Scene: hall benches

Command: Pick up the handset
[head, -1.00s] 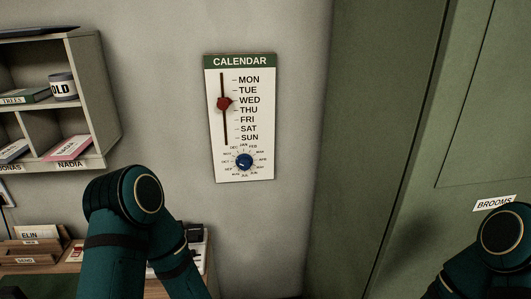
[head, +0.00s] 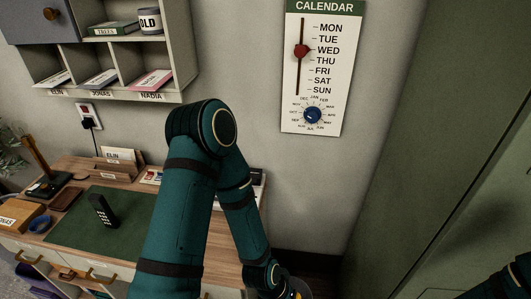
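A black handset (head: 103,210) with pale keys lies on the green desk mat (head: 75,232), left of my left arm. My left arm rises in the middle of the head view and bends down to the right, over the desk's right end. Its gripper is not clearly seen; the arm runs down to the bottom edge, well away from the handset. Only a bit of my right arm shows at the bottom right corner, and its gripper is out of the picture. A dark object (head: 257,176) on a white base is partly hidden behind my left arm.
The wooden desk (head: 72,168) holds a letter rack (head: 118,166), a lamp (head: 40,165), a blue ring-shaped item (head: 40,224) and a box (head: 20,215). A shelf (head: 185,50) hangs above. A calendar (head: 318,70) is on the wall. A green cabinet (head: 440,150) stands at right.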

